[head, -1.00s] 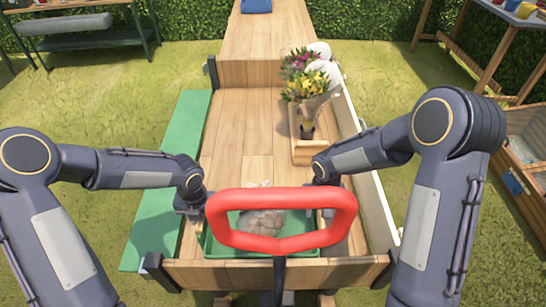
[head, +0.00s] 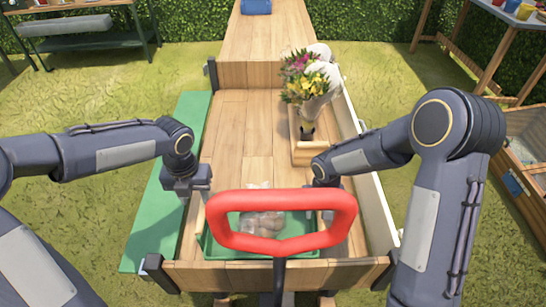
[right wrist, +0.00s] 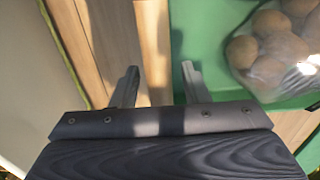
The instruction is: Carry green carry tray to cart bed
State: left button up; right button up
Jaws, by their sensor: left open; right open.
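The green carry tray (head: 303,224) sits at the near end of the wooden cart bed (head: 240,125), with a clear bag of round brown produce (head: 264,221) in it. The red cart handle hides part of the tray. My left gripper (head: 198,192) is open and empty, above the left side of the cart and apart from the tray. My right gripper (head: 325,188) is low at the tray's right side. In the right wrist view, it (right wrist: 159,72) is open, one finger over wood and the other over the green tray (right wrist: 210,45); contact cannot be told.
The red handle (head: 282,198) stands in front of the tray. A wooden box (head: 312,151) with wrapped flowers (head: 305,80) stands at the bed's right. A green panel (head: 150,235) lies along the left side. The bed's middle and back left are clear.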

pick_arm(q)
jog(key=shift+r, duration=0.25)
pick_arm(e)
jog(key=shift+r, duration=0.2)
notch_tip(320, 180, up, 12)
jog(key=shift+f, duration=0.15)
